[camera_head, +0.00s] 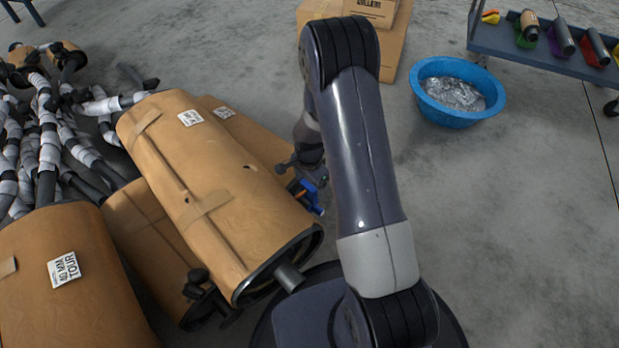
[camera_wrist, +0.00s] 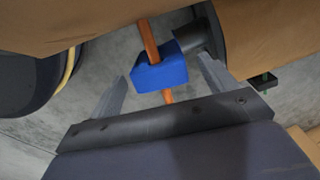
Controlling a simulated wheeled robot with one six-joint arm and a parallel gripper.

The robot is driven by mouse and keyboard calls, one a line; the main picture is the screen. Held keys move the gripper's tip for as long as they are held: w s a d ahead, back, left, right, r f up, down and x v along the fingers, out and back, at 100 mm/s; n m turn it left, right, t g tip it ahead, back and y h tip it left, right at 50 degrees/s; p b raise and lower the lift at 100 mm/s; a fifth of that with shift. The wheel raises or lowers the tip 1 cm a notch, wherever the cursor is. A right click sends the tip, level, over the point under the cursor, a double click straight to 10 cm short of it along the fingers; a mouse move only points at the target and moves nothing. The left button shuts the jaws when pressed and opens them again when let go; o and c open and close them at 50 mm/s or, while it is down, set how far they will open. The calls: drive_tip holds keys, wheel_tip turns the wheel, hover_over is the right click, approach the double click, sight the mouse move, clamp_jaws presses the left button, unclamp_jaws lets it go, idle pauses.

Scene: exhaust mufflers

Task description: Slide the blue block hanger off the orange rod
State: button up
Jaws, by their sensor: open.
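The blue block hanger (camera_wrist: 160,66) is in the middle of the wrist view. The orange rod (camera_wrist: 149,40) passes through it and shows above and below the block. My gripper (camera_wrist: 162,80) is open, with one finger on each side of the block and a gap to the left finger. I cannot tell whether the right finger touches it. In the head view the blue hanger (camera_head: 311,187) shows small beside the wrapped muffler, partly hidden by my arm. The orange rod (camera_head: 309,209) shows there as a short piece.
Wrapped brown mufflers (camera_head: 200,170) fill the left, with a dark pipe (camera_wrist: 205,38) close to the block's right. A blue tub (camera_head: 458,90) stands on the floor at upper right, near a cart (camera_head: 560,60). The floor at right is clear.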

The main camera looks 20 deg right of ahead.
drive_tip(key=shift+f, duration=0.3)
drive_tip(key=shift+c, duration=0.6)
drive_tip(key=c, duration=1)
drive_tip(key=shift+o, duration=0.2)
drive_tip(key=shift+r, duration=0.1)
drive_tip(key=shift+r, duration=0.1)
drive_tip(key=shift+d, duration=0.1)
drive_tip(key=w+d, duration=0.4)
drive_tip(key=d, duration=0.4)
drive_tip(key=shift+b, duration=0.35)
idle(0.8)
